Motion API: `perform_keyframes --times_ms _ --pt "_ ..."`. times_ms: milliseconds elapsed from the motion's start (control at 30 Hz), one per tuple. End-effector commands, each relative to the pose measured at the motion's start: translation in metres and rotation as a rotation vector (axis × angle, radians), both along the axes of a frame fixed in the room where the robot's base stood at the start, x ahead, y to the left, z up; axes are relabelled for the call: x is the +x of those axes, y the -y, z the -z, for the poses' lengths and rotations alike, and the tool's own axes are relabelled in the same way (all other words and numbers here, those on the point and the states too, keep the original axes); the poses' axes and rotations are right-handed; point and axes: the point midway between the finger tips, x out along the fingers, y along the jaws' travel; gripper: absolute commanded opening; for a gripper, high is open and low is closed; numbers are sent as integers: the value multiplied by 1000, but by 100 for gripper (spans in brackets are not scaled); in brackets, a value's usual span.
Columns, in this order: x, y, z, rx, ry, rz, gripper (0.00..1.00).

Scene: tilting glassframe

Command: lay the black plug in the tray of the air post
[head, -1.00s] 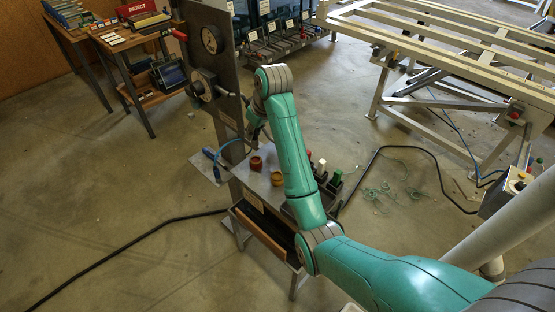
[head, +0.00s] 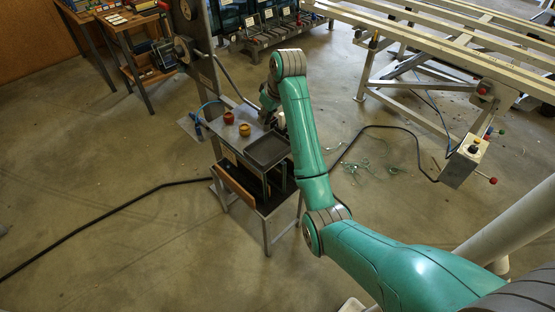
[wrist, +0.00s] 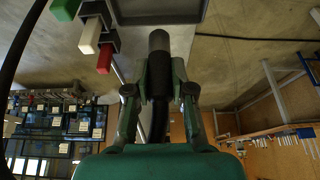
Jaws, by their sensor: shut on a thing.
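My gripper (wrist: 160,88) is shut on the black plug (wrist: 159,62), a dark cylinder with a greyer rounded end, held between the two fingers. In the wrist view the plug's end points at the dark grey tray (wrist: 160,19), whose edge shows at the top, and appears apart from it. In the head view the shallow rectangular tray (head: 266,164) lies on the small table of the air post (head: 206,75), left of my arm.
Red and yellow cups (head: 245,130) stand on the post's table beside the tray. Green, white and red blocks (wrist: 89,36) sit near the tray in the wrist view. A light frame table (head: 440,88) stands at right. A black hose (head: 110,216) crosses the floor.

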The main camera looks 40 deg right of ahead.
Motion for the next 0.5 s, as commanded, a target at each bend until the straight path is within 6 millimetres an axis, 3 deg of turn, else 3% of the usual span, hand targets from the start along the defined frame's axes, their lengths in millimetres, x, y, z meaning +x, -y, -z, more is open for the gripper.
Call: perform_keyframes --times_ms 300,500 --pt "-1 0 49 2 -3 1 0" --pt "0 1 64 0 -2 1 0"
